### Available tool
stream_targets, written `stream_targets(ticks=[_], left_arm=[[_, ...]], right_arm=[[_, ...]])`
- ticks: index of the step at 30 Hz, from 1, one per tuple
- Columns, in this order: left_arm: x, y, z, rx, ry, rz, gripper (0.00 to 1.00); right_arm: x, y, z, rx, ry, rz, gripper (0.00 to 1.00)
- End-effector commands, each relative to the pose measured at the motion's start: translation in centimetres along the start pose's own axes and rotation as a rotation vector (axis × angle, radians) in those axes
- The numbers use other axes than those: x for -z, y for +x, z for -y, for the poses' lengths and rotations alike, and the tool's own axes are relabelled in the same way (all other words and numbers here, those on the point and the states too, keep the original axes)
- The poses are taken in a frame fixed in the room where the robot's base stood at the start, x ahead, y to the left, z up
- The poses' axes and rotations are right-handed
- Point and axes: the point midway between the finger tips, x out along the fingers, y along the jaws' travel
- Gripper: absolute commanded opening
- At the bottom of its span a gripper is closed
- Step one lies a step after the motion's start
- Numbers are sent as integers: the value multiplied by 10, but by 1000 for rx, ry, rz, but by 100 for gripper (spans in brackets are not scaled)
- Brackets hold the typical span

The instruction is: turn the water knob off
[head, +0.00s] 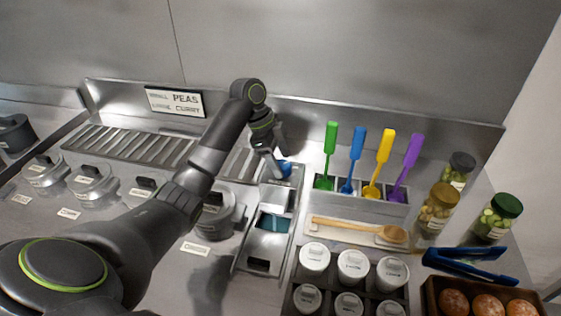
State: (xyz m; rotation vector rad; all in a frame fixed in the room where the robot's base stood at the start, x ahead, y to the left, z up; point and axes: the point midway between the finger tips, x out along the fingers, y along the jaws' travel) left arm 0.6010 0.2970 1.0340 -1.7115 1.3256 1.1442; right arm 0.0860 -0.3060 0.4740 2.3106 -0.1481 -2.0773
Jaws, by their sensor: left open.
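A blue knob (285,168) shows at the back of a small steel water well, just behind a pale block-shaped fitting (277,197). I take it to be the water knob; its setting cannot be read. My left gripper (274,163) reaches down from behind and to the left, its fingers open right beside the blue knob and partly covering it. Whether a finger touches the knob cannot be told. The well (252,240) has a blue-green patch in its opening, in front of the fitting. My right gripper is out of the picture.
A rack (362,208) with green, blue, yellow and purple scoops stands right of the knob. A wooden spoon (350,229), lidded white pots (352,266), jars (499,217) and blue tongs (465,263) crowd the right. Lidded steel pots (93,178) stand left.

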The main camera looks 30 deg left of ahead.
Motion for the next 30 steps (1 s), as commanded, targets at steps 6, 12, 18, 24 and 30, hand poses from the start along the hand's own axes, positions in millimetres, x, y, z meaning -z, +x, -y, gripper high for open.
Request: stream_targets(ticks=[6,12,18,24,30], left_arm=[[0,7,0,2,1,1,63],[0,7,0,1,0,1,60],[0,7,0,1,0,1,34],[0,7,0,1,-1,1,18],[0,5,-1,11,-28,1,18]], right_arm=[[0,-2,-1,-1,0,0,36],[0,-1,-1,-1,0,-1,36],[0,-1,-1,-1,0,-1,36],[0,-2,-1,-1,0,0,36],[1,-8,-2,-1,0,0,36]])
